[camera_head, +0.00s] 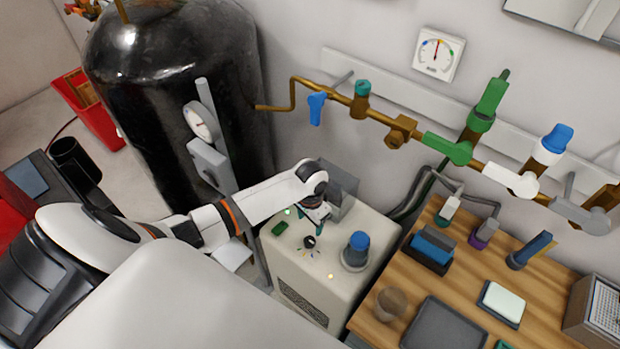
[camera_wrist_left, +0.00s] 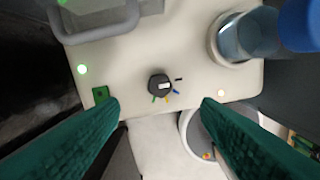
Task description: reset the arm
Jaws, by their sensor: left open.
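My left arm (camera_head: 260,197) reaches in from the left in the head view. Its gripper (camera_head: 318,213) is over the top of a cream cabinet (camera_head: 340,283), close to a black knob (camera_head: 309,242). In the left wrist view the gripper (camera_wrist_left: 160,106) has its two green fingers wide apart, with nothing between them. The knob (camera_wrist_left: 160,85) shows beyond the fingertips, with short coloured marks beside it. A gap between the fingers and the knob seems to show. My right gripper is in neither view.
A blue-capped glass vessel (camera_head: 356,250) stands on the cabinet, right of the knob. A grey box (camera_head: 338,188) is at its back. A large black tank (camera_head: 180,90) is behind the arm. A wooden table (camera_head: 445,290) with several items is at right. Pipes with valves (camera_head: 440,142) run along the wall.

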